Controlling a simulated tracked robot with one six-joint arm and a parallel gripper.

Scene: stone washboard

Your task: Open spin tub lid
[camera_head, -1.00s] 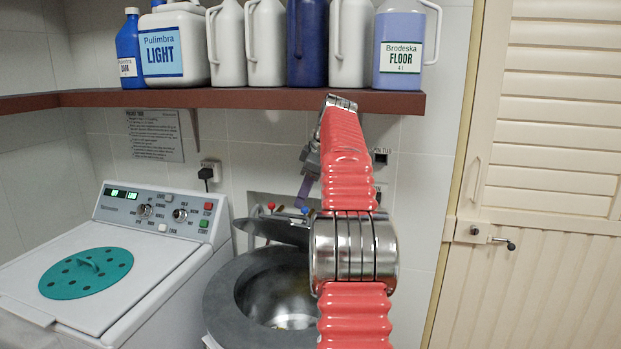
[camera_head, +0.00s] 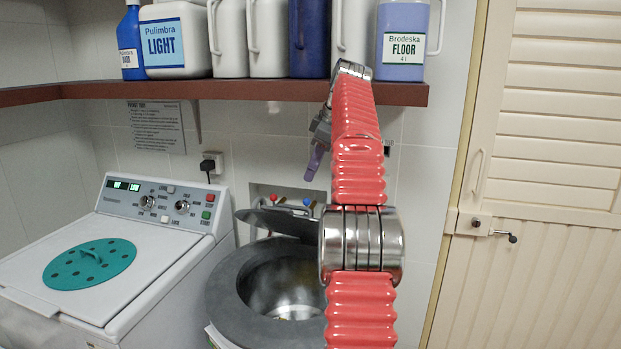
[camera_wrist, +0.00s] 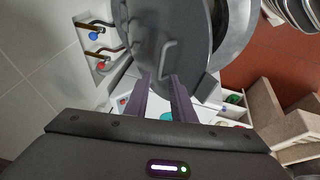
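The spin tub (camera_head: 231,293) is a grey round tub with a wide rim and a shiny steel bowl; its mouth is uncovered in front. Its dark grey lid (camera_head: 268,220) is tilted up at the back of the tub, partly hidden by my arm. In the wrist view the lid (camera_wrist: 150,30) is a grey disc with a bent bar handle (camera_wrist: 168,60). My gripper (camera_wrist: 160,80) has two purple fingers, apart and empty, pointing at the lid near the handle's lower end. In the head view my gripper (camera_head: 314,165) hangs above the lid; contact cannot be told.
A white washer (camera_head: 150,270) with a teal round disc (camera_head: 90,264) stands left of the tub. A brown shelf (camera_head: 250,90) with several bottles runs above. Taps (camera_head: 306,202) sit on the wall behind the lid. A cream door (camera_head: 550,200) is at right.

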